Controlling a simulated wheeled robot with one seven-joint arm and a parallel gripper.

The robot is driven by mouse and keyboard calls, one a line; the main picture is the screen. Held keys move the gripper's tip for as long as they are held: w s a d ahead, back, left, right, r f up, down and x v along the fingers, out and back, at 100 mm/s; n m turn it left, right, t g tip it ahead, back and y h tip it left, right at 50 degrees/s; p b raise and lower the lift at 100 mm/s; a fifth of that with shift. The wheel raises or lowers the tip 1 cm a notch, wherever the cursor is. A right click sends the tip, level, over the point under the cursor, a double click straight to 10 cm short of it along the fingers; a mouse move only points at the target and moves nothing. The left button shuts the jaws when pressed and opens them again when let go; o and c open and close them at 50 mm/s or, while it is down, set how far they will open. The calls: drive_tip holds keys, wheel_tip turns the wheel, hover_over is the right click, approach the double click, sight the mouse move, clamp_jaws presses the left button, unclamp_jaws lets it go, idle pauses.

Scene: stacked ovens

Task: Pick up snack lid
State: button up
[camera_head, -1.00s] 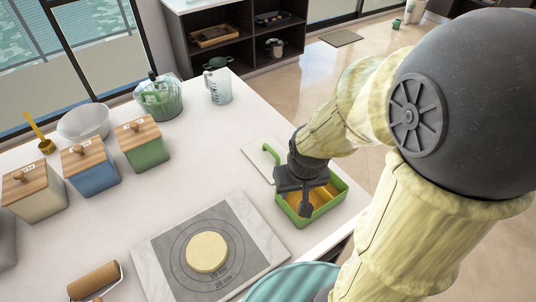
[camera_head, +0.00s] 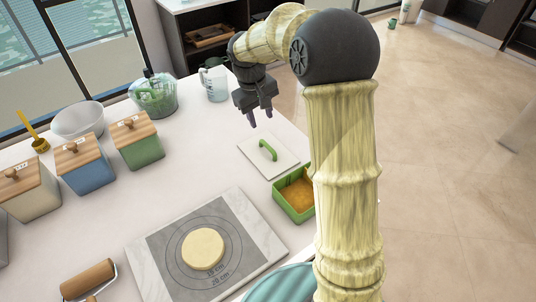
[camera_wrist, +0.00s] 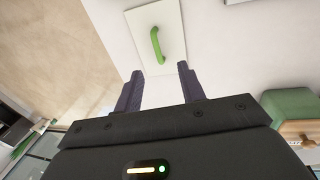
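The snack lid (camera_head: 275,156) is a flat white square with a green arched handle (camera_head: 268,150). It lies on the white counter beside the green snack box (camera_head: 294,203), which is open and shows an orange-brown inside. The lid also shows at the top of the wrist view (camera_wrist: 172,42), with its handle past the fingertips. My gripper (camera_head: 261,119) is above the counter, up and to the left of the lid in the head view. Its two fingers (camera_wrist: 161,80) are apart with nothing between them. My arm hides part of the box's right side.
A measuring cup (camera_head: 215,84) and a green-lidded bowl (camera_head: 155,96) stand at the back of the counter. Canisters with wooden lids (camera_head: 137,139) stand at the left. A board with round dough (camera_head: 202,249) lies in front. The counter between is clear.

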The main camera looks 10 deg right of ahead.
drive_tip(key=shift+w+r, duration=0.2)
drive_tip(key=shift+w, duration=0.9)
drive_tip(key=p, duration=0.2)
hover_over(269, 147)
drive_tip(key=a, duration=0.1)
drive_tip(key=f, duration=1.2)
drive_tip(key=shift+s+a, duration=0.1)
drive_tip(key=shift+s, duration=0.15)
drive_tip(key=shift+w+d+f+p, duration=0.1)
drive_tip(key=shift+d+f+p, duration=0.1)
drive_tip(key=shift+f, duration=0.65)
drive_tip(key=shift+w+d+f+p, duration=0.1)
drive_tip(key=shift+d+f+p, duration=0.1)
drive_tip(key=shift+f, duration=0.7)
drive_tip(key=shift+d+f+p, duration=0.15)
drive_tip(key=shift+f+p, duration=0.05)
drive_tip(key=shift+f, duration=0.65)
